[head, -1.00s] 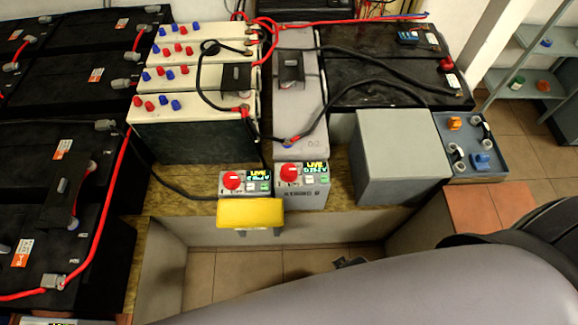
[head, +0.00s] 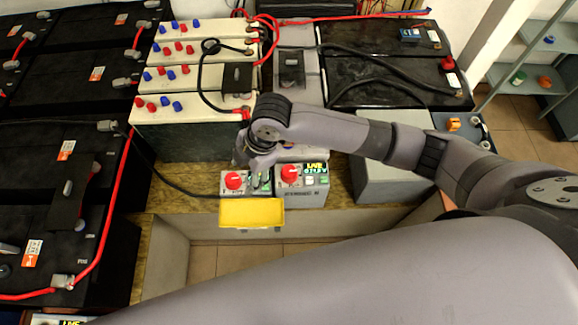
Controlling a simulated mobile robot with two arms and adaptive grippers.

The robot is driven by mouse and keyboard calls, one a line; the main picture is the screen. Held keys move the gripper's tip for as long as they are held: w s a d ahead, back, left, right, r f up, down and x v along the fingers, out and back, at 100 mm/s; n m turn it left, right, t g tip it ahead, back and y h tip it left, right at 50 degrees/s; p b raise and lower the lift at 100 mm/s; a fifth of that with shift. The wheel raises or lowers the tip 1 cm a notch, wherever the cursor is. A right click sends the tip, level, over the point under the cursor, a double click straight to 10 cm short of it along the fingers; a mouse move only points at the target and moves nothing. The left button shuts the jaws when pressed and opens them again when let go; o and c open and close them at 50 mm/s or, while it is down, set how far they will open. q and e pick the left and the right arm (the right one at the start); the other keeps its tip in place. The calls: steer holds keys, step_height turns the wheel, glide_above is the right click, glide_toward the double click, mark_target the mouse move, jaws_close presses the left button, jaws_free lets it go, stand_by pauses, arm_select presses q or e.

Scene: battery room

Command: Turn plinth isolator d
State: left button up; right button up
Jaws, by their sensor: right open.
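Two grey isolator boxes stand side by side on the wooden plinth top. The left box has a red knob (head: 235,181), and the right box has a red knob (head: 291,174) with a lit green LIVE display (head: 314,168). Lettering on the boxes is too small to tell surely which is d. My right gripper (head: 259,180) is open and points down over the right part of the left box, between the two knobs. It hides that box's display, and I cannot tell whether it touches. My left gripper is out of view.
A yellow flap or tray (head: 251,212) sits at the front of the left box. White batteries (head: 190,103) with a black cable stand behind, black batteries (head: 60,170) at left. A grey box (head: 385,190) stands right. The recess in front is open floor.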

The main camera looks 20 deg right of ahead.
mark_target(289, 170)
steer(key=w+d+r+n+g+h, duration=0.1)
steer(key=w+d+r+n+h, duration=0.1)
steer(key=d, duration=0.4)
steer(key=w+d+r+n+h, duration=0.2)
steer(key=d+n, duration=0.1)
steer(key=d, duration=0.3)
step_height(289, 170, down, 17)
steer(key=shift+f+p, duration=0.2)
steer(key=shift+p, duration=0.45)
steer(key=shift+c, duration=0.6)
steer(key=c, duration=1.1)
steer(key=shift+o, duration=0.2)
